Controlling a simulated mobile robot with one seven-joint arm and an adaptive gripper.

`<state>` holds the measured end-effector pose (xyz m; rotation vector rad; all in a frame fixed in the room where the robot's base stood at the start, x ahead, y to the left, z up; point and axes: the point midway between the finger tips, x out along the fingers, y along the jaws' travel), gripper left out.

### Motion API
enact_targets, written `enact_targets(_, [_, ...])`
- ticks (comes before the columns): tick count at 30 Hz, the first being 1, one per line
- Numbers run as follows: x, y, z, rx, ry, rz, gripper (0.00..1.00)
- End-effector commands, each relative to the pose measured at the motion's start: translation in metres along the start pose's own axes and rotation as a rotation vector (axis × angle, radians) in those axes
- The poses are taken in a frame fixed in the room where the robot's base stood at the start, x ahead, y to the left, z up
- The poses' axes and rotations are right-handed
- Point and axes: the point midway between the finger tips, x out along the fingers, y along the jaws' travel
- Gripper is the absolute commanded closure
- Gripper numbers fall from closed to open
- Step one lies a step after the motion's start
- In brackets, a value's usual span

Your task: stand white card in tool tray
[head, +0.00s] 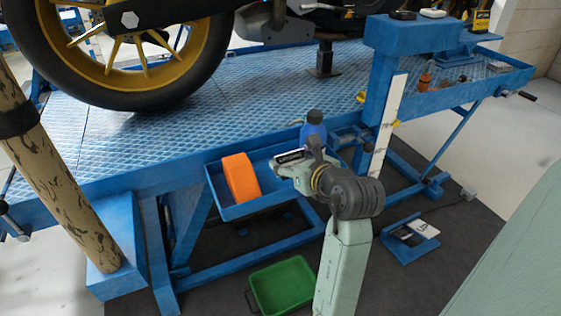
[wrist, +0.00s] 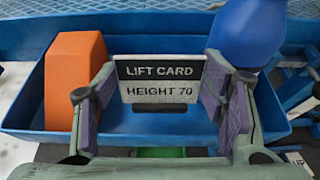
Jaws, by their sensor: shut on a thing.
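The white card (wrist: 160,82), with a black band reading "LIFT CARD" and "HEIGHT 70" below, is upright between the fingers of my gripper (wrist: 160,98). It faces the wrist camera. In the head view my gripper (head: 293,165) is over the blue tool tray (head: 240,210), which hangs at the lift's side; the card (head: 289,156) shows as a thin, dark-edged plate there. In the wrist view the tray (wrist: 30,118) lies behind and below the card. Whether the card's lower edge touches the tray floor cannot be told.
An orange block (head: 241,177) is in the tray's left part. A blue bottle (head: 313,131) stands at its right, close behind my gripper. The blue lift deck with the motorcycle wheel (head: 130,50) is behind. A green bin (head: 283,285) is on the floor below.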

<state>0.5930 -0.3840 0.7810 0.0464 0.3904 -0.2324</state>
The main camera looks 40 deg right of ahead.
Motion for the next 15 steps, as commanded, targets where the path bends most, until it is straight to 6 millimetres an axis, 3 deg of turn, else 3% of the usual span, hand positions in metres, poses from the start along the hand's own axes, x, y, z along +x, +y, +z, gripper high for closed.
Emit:
enact_targets(3, [0.024,0.006,0.009,0.000,0.002,0.002,0.63])
enact_targets(9, [0.041,0.009,0.013,0.000,0.000,-0.001,0.63])
enact_targets(15, [0.050,0.009,-0.007,0.005,0.002,0.001,0.63])
